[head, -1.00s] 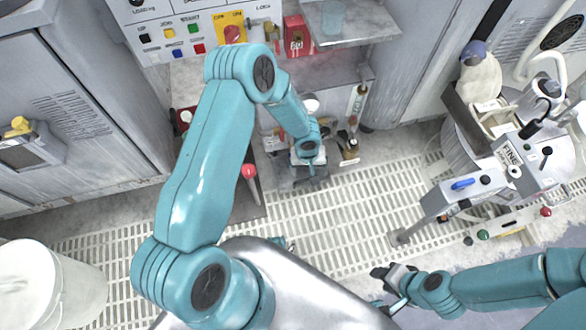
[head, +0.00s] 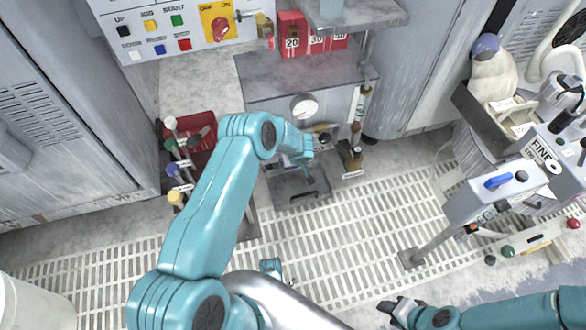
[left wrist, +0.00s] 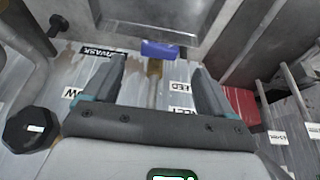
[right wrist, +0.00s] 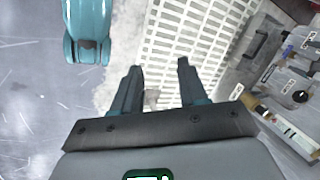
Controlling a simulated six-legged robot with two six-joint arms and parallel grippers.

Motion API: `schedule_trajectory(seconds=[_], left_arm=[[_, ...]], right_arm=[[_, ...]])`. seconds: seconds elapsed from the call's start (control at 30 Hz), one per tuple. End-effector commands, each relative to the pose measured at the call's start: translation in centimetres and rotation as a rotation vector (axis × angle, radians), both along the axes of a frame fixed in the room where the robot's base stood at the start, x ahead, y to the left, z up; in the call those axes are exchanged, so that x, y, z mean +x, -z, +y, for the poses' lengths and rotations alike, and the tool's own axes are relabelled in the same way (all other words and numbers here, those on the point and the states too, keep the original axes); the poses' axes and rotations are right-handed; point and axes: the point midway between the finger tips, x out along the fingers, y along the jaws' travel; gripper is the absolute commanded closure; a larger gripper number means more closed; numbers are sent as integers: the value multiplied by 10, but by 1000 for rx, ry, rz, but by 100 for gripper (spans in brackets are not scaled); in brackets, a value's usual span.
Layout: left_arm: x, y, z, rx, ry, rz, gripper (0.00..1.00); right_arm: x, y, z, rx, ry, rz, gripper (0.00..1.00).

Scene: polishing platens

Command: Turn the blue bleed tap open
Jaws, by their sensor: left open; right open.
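In the left wrist view a blue tap handle (left wrist: 160,49) sits on a short brownish stem, just beyond and between the fingertips. A label beside it reads partly "EED". My left gripper (left wrist: 158,74) is open and empty, with a finger on either side of the stem's line; contact cannot be told. In the head view my left arm reaches to the cabinet front below a round gauge (head: 304,107), and hides the tap. My right gripper (head: 396,310) is open and empty over the grating at the bottom; it also shows in the right wrist view (right wrist: 158,70).
A machine marked "FINE" with another blue lever (head: 498,182) stands at the right. A red bin (head: 203,124) with several colored-topped rods is left of my left arm. A white bucket (head: 35,308) is at bottom left. Floor grating (head: 370,230) lies open in the middle.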

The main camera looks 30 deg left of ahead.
Motion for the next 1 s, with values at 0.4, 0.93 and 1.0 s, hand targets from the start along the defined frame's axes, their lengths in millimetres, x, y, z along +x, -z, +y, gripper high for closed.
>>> schedule_trajectory(seconds=[0.4, 0.93, 1.0], left_arm=[[13, 48, 14, -1, 1, 1, 15], [13, 47, 15, -1, 0, 0, 71], [12, 45, 16, -8, 0, -11, 71]], right_arm=[[11, 28, -5, -7, 18, -29, 57], [11, 27, -5, -7, 17, -29, 57], [9, 22, -4, -7, 16, -26, 57]])
